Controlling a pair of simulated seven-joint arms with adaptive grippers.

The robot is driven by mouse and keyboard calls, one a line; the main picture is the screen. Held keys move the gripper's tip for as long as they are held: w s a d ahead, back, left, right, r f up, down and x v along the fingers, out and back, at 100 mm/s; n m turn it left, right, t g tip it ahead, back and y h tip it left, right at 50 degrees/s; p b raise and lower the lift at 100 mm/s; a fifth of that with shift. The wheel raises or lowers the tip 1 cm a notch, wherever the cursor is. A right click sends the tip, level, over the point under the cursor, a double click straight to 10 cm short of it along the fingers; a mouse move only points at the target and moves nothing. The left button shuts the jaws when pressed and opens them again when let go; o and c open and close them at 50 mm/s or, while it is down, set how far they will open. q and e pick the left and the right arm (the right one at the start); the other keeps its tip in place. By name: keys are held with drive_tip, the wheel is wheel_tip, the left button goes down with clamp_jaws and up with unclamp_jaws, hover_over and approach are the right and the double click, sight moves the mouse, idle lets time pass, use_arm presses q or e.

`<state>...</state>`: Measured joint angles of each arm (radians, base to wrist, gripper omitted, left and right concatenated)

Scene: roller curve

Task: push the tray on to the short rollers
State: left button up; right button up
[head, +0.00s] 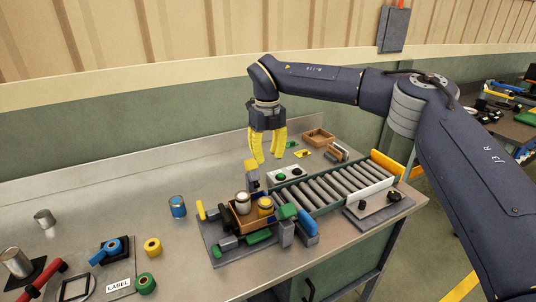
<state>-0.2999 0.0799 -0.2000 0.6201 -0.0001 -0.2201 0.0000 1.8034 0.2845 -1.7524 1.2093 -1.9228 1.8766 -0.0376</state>
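An orange-brown tray (236,217) sits on the grey base at the near end of the roller line. It carries a pale-topped jar (243,200) and a yellow-topped jar (265,204). The row of grey rollers (328,190) runs from beside the tray toward the back right; which rollers are the short ones I cannot tell. My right gripper (268,160), with yellow fingers, hangs pointing down behind the tray and above the table. Its fingers are apart with nothing between them. My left gripper is not in view.
Green, blue and grey blocks (288,211) crowd the tray. A blue can (178,206) stands to its left. A black-knobbed panel (380,208) lies in front of the rollers. A small wooden box (318,137) stands at the back. The table's back left is clear.

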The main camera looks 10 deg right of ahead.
drive_tip(key=shift+f, duration=0.1)
approach(253, 211)
drive_tip(key=w+d+f, duration=0.1)
drive_tip(key=f, duration=0.1)
drive_tip(key=w+d+f, duration=0.1)
drive_tip(key=d+f, duration=0.1)
drive_tip(key=f, duration=0.1)
drive_tip(key=w+d+f, duration=0.1)
drive_tip(key=d+f, duration=0.1)
drive_tip(key=shift+f, duration=0.25)
drive_tip(key=shift+c, duration=0.4)
clamp_jaws()
